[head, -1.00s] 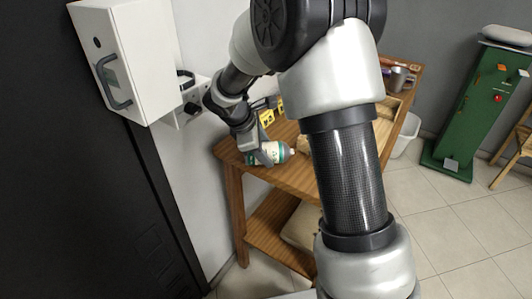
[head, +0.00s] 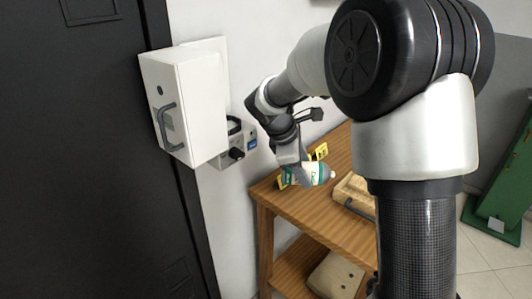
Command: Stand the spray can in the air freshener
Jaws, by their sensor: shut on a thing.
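The spray can (head: 319,173) is white and green with a pale rounded end pointing right. It lies on its side, roughly level, at the table's near left part. My gripper (head: 303,175) reaches down from above and is shut on it. I cannot tell whether the can touches the table top. The air freshener (head: 185,105) is a white wall box with a grey handle, up and left of my gripper. A black ring (head: 234,124) shows beside its lower right edge. The inside of the box is hidden from this side.
A wooden table (head: 285,205) stands against the wall, with a wooden box (head: 354,195) and yellow tags (head: 319,152) on it. A dark door (head: 80,170) fills the left. My arm hides much of the right.

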